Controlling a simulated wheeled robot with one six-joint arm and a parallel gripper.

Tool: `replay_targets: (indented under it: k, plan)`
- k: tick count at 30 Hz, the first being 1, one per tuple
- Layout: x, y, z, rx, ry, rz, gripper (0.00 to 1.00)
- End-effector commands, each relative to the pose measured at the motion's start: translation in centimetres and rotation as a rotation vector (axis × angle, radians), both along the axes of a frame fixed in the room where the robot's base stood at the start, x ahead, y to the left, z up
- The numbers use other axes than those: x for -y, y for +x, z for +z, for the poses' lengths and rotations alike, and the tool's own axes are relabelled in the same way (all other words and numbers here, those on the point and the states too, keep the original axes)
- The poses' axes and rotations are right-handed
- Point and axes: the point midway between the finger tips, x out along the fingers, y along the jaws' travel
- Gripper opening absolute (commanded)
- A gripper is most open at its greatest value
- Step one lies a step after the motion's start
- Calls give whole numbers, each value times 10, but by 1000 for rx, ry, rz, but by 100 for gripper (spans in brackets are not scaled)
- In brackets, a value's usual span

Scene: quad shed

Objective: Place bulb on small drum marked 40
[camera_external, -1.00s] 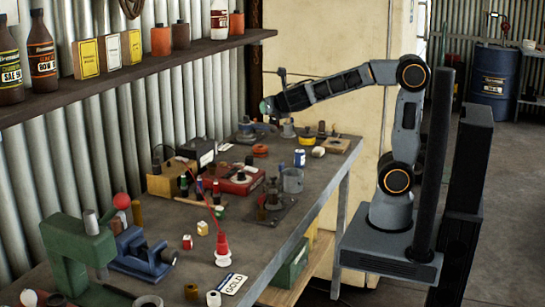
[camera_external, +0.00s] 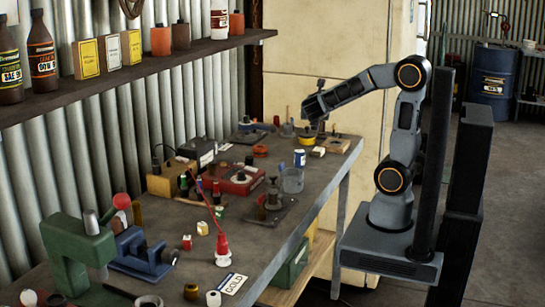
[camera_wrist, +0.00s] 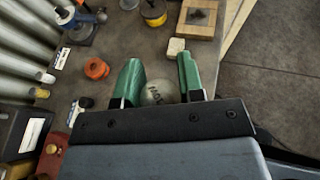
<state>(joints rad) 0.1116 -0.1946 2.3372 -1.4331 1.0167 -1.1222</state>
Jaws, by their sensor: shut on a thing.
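My gripper (camera_external: 318,120) points down above the far end of the workbench. In the wrist view, my gripper (camera_wrist: 160,88) has its two green fingers shut on a round, pale grey bulb (camera_wrist: 160,94). Dark lettering shows on the bulb, but I cannot read it surely. In the external view the bulb is too small to make out. I cannot make out a mark 40 on any small drum in these frames. A yellow tin with a dark top (camera_wrist: 153,11) is ahead of the fingers; it also shows in the external view (camera_external: 307,138).
A wooden block with a dark piece on it (camera_wrist: 202,16) and a pale block (camera_wrist: 176,46) lie near the bench edge. An orange ring (camera_wrist: 97,68) lies left of the fingers. A blue-and-white can (camera_external: 299,158) and a grey pot (camera_external: 292,181) stand nearer.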

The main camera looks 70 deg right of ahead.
Motion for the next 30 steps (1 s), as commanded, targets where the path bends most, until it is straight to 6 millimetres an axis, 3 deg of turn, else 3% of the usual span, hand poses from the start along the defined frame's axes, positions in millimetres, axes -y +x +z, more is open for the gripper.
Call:
replay_targets:
  k: [3,12,18,25,30]
  plan:
    - [13,25,-18,-8,-1,-1,12]
    - [26,54,-56,-2,-1,1,12]
    - [29,60,-64,1,-1,1,12]
    - [30,64,-91,-4,0,2,12]
    - [30,64,-99,1,-1,2,12]
